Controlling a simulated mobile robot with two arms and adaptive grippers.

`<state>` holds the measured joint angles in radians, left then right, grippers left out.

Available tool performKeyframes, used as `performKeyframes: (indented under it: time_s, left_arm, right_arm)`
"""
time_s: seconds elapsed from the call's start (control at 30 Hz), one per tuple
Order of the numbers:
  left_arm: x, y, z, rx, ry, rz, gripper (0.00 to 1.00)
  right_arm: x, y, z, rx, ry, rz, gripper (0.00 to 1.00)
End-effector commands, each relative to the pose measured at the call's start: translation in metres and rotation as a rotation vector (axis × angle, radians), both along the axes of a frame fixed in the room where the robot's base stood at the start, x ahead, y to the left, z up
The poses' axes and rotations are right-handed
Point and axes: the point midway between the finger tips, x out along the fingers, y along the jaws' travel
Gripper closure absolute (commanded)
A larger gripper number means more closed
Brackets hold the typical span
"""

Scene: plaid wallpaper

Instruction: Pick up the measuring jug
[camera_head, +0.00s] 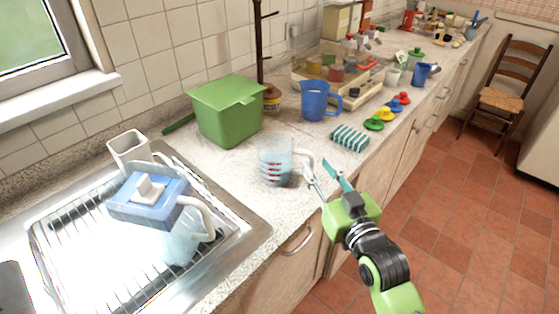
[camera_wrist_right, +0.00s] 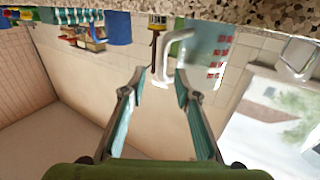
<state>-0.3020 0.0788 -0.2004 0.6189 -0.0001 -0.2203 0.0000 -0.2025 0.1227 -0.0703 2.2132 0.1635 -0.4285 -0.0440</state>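The measuring jug (camera_head: 275,167) is clear with red markings and a white handle. It stands upright on the worktop near the front edge, right of the sink, handle facing right. My right gripper (camera_head: 322,176) is open just right of the handle. In the right wrist view, which is upside down, the open fingertips (camera_wrist_right: 160,80) point at the white handle (camera_wrist_right: 172,50), with the jug body (camera_wrist_right: 208,48) beside it. Whether the fingers touch the handle I cannot tell; nothing is gripped. My left gripper is not in view.
A green bin (camera_head: 225,112) and a blue jug (camera_head: 317,102) stand behind. A striped cloth-like item (camera_head: 349,138) lies to the right, near coloured lids (camera_head: 374,123). The worktop around the measuring jug is clear.

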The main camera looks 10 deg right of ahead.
Motion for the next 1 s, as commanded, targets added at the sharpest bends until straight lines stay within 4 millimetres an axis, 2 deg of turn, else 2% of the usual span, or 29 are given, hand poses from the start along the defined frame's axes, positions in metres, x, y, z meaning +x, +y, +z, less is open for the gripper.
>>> performKeyframes:
  time_s: [0.23, 0.57, 0.67, 0.7, 1.0]
  left_arm:
    - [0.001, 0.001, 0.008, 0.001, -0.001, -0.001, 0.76]
    - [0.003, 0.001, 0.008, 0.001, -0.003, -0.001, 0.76]
    - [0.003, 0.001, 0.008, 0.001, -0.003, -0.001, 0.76]
    - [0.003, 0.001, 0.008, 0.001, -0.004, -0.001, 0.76]
    - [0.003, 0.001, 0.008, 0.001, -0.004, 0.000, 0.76]
  right_arm:
    - [0.035, 0.007, -0.001, 0.002, -0.001, 0.001, 0.71]
    - [0.042, 0.008, -0.002, 0.001, 0.000, 0.001, 0.71]
    - [0.042, 0.008, -0.002, 0.001, 0.000, 0.001, 0.97]
    - [0.041, 0.008, -0.002, 0.001, 0.000, 0.001, 1.00]
    - [0.041, 0.008, 0.000, 0.003, -0.004, 0.000, 1.00]
